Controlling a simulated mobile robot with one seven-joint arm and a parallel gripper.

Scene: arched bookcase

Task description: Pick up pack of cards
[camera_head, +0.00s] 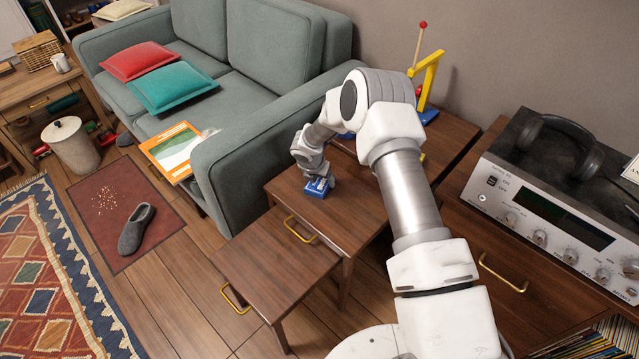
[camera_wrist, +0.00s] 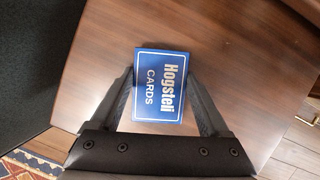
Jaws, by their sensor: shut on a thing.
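The pack of cards (camera_wrist: 160,87) is a blue box with white lettering reading "Hogsteli CARDS". In the head view the pack (camera_head: 318,187) is at the top of the wooden side table (camera_head: 345,225), near its left end. My gripper (camera_wrist: 160,100) is shut on the pack, with one finger at each side of it. In the head view my gripper (camera_head: 316,178) reaches down onto the pack from above. I cannot tell whether the pack still touches the table top.
A lower wooden table (camera_head: 270,270) stands in front. The grey sofa (camera_head: 285,130) is close on the left. A yellow and red toy (camera_head: 428,85) stands behind my arm. A silver stereo (camera_head: 550,215) with headphones (camera_head: 560,140) stands on the right.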

